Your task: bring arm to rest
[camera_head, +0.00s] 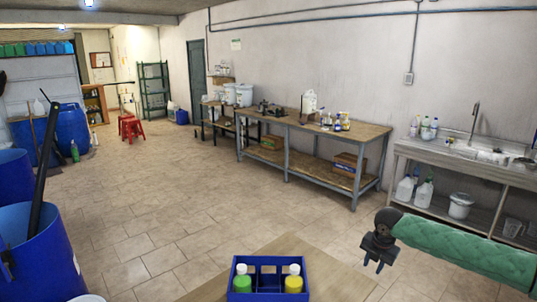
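My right arm, in a green sleeve, comes in from the right edge. Its dark gripper (373,265) hangs in the air to the right of the small wooden table (335,280), fingers pointing down. Its two small fingertips look apart, with nothing between them. My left gripper cannot be made out in this view. A blue crate (268,293) stands at the table's front, holding a green bottle (243,283) and a yellow bottle (293,283), both white-capped. The gripper is apart from the crate.
Large blue drums (40,262) stand at the left, one with a dark pole (44,165) leaning in it. A long workbench (325,130) runs along the wall. A sink counter (455,157) is at the right. The tiled floor (190,200) between is clear.

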